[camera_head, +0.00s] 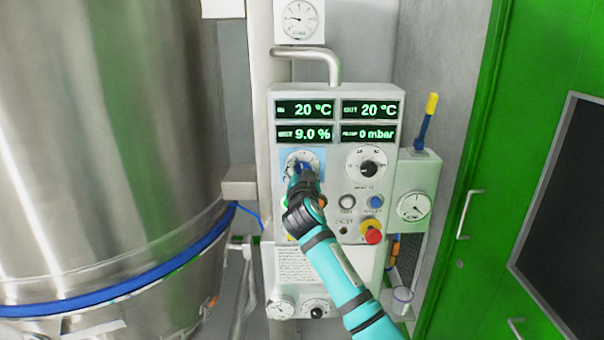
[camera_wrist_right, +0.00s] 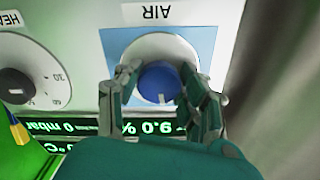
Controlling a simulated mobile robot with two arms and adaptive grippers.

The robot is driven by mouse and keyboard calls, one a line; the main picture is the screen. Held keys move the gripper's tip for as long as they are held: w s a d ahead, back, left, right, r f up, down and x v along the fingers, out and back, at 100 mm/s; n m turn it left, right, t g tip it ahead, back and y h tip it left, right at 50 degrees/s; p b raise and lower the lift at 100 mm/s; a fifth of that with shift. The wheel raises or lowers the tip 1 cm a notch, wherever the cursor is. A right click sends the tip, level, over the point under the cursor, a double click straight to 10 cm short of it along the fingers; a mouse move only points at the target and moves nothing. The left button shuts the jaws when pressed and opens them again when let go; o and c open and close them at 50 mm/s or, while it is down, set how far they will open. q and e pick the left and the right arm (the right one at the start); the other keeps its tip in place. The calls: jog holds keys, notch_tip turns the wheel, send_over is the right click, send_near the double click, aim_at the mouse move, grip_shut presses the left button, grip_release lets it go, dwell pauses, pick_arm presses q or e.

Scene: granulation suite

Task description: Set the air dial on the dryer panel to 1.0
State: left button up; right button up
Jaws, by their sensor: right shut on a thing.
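The air dial is a blue knob (camera_wrist_right: 158,82) on a white round scale over a light blue square, labelled AIR in the right wrist view, where the picture is upside down. In the head view the dial's scale (camera_head: 303,158) shows at the upper left of the dryer panel (camera_head: 335,95). My right gripper (camera_wrist_right: 158,88) is shut on the blue knob, with a finger on each side of it. A white pointer mark shows on the knob. The scale numbers are hidden or too small to read. My left gripper is in neither view.
A heat dial with a black knob (camera_head: 369,168) sits right of the air dial. Green displays (camera_head: 305,110) are above. Push buttons (camera_head: 347,202) and a red emergency stop (camera_head: 372,236) are below right. A large steel vessel (camera_head: 110,130) stands left and a green door (camera_head: 530,130) right.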

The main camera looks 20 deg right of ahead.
jog(key=n, duration=0.4)
jog(key=shift+f, duration=0.1)
jog(key=n, duration=0.6)
jog(key=shift+d, duration=0.1)
dwell(0.5)
jog(key=o, duration=1.2)
jog(key=shift+s, duration=0.15)
jog(key=v, duration=1.2)
